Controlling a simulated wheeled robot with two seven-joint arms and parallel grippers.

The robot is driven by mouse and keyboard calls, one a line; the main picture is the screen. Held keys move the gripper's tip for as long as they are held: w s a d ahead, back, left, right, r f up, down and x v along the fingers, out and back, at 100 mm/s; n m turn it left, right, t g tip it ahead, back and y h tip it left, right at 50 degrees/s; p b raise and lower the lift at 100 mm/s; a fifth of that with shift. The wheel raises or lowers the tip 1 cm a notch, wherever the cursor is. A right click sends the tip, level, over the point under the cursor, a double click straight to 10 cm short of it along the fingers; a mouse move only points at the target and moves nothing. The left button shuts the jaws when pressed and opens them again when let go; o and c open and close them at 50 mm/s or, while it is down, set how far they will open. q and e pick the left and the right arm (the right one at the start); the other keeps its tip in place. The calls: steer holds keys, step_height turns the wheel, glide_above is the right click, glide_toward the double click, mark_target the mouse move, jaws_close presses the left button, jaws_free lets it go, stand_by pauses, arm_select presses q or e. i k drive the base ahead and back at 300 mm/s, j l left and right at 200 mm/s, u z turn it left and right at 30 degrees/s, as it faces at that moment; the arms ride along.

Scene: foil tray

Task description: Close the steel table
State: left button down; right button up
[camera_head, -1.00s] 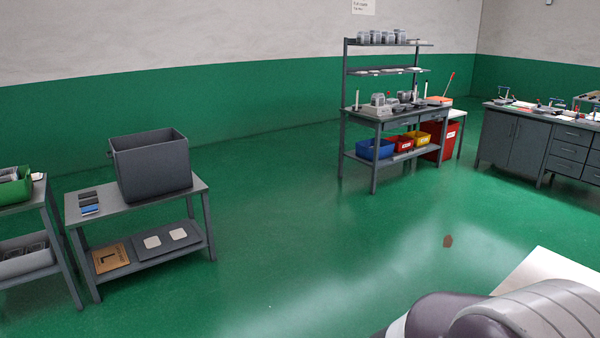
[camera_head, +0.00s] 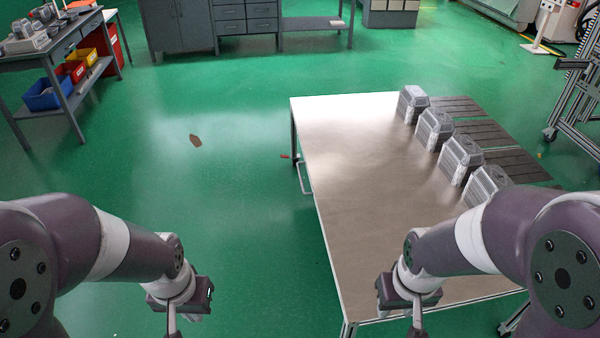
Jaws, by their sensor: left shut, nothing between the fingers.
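Several grey ribbed housings (camera_head: 434,128) stand in a row along the table's right side, beside dark slatted panels (camera_head: 480,133). A workbench with bins (camera_head: 45,95) is at upper left, grey cabinets (camera_head: 180,25) at the back. A brown patch (camera_head: 195,140) lies on the open floor left of the table.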

mark_target(372, 181)
steer(key=i+j, duration=0.15)
steer(key=j, duration=0.2)
steer(key=i+j+z, duration=0.1)
steer(key=j, duration=0.2)
steer(key=i+j, duration=0.15)
steer(key=i, duration=0.8)
steer(key=i+j+u, duration=0.1)
steer(key=i, duration=0.9)
steer(key=i+j+z, duration=0.2)
steer(key=i+z, duration=0.3)
steer(key=i+j+z, duration=0.45)
steer(key=i, duration=0.1)
